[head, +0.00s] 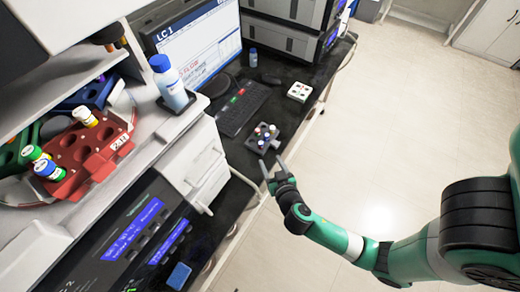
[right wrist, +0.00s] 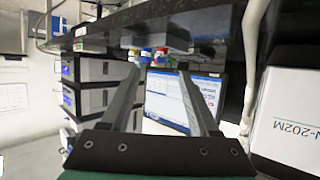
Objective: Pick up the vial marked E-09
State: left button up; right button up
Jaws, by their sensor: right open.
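A dark rack (head: 256,146) on the black bench holds several small vials (head: 264,130) with red, white and blue caps. The vials also show, upside down, in the right wrist view (right wrist: 160,55), just beyond the fingertips. No mark E-09 is legible on any vial. My right gripper (head: 274,165) is open and empty, near the bench's front edge, just in front of the rack and apart from it. Its two fingers also show in the right wrist view (right wrist: 162,73), spread with a gap between them. My left gripper is not in view.
A white tray (head: 299,92) with coloured spots and a lone small vial (head: 253,57) stand farther back. A keyboard (head: 242,107) and monitor (head: 198,45) lie behind the rack. A red rack (head: 75,165) with vials and a blue-capped bottle (head: 172,88) are on the left shelf.

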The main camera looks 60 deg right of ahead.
aim_at(262, 146)
jog(key=x, duration=0.4)
jog(key=shift+w+a, duration=0.1)
jog(key=shift+r+b+x, duration=0.15)
jog(key=shift+b+x, duration=0.1)
jog(key=shift+x, duration=1.05)
jog(key=shift+r+b+x, duration=0.15)
jog(key=shift+b+x, duration=0.1)
jog(key=shift+x, duration=1.05)
jog(key=shift+w, duration=0.1)
grip_shut()
